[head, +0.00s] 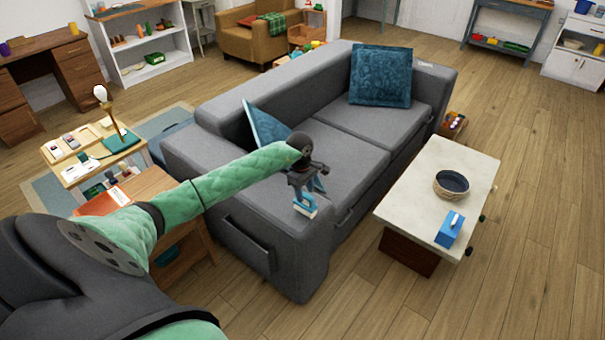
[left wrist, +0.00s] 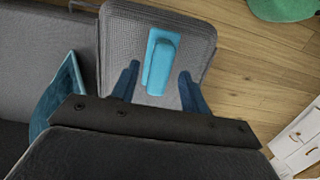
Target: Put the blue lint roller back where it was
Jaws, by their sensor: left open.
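The blue lint roller (head: 306,208) is on the near arm of the grey sofa (head: 290,235). It is a light blue piece with a raised, rounded upper part. In the left wrist view the lint roller (left wrist: 159,62) lies on the grey fabric of the sofa arm. My left gripper (head: 308,190) is right over it, pointing down. Its two dark blue fingers (left wrist: 159,77) are spread, one on each side of the roller, with visible gaps. The gripper hides part of the roller in the head view. My right gripper is not in view.
A coffee table (head: 415,205) to the right holds a dark bowl (head: 451,184) and a blue box (head: 449,231). Teal cushions (head: 380,76) are on the sofa. A small side table (head: 72,178) with a lamp stands at left. Open wood floor lies at right.

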